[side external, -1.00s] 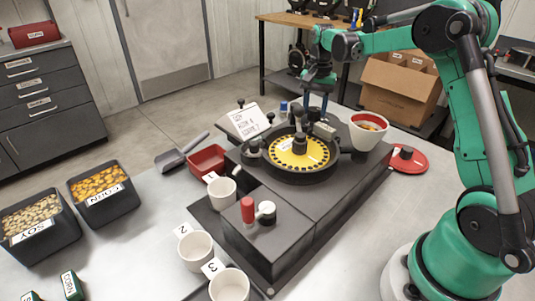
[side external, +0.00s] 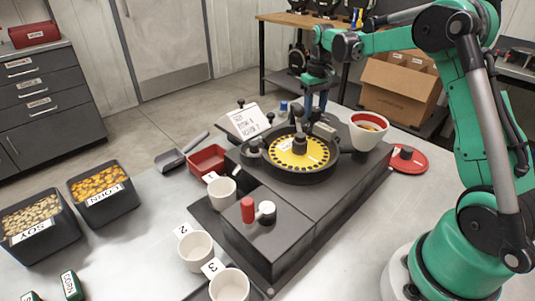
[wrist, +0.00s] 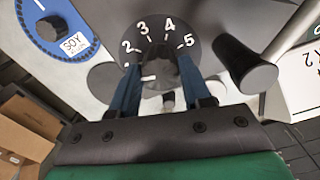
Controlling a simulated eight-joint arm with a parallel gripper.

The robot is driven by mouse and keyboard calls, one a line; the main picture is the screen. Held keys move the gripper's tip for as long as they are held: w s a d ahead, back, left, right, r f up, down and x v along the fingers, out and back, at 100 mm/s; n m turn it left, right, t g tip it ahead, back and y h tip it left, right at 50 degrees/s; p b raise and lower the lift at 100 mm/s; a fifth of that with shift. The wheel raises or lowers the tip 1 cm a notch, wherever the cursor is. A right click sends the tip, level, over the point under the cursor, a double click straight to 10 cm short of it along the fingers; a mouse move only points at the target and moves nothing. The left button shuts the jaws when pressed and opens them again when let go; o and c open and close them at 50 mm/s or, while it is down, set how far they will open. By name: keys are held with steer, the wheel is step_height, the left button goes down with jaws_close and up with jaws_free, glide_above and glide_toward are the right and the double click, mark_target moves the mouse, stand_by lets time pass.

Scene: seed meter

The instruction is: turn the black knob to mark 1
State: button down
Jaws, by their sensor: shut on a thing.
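The black knob (wrist: 158,70) sits on a dark round dial (wrist: 155,27) in the wrist view. White marks 2, 3, 4 and 5 show around its far side; mark 1 is not visible, and the left finger covers part of the dial's left side. My gripper (wrist: 160,76) is shut on the knob, with one blue finger on each side. In the side view my gripper (side external: 312,108) reaches down behind the seed plate (side external: 283,160), and the knob is hidden there.
A dark lever with a round end (wrist: 258,77) stands close right of the dial. A blue disc labelled SOY (wrist: 85,45) lies at upper left.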

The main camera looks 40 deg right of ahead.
mark_target(315, 109)
steer(key=shift+n, duration=0.5)
steer(key=shift+c, duration=2)
jaws_free()
steer(key=shift+r, duration=2.8)
steer(key=shift+a, duration=0.1)
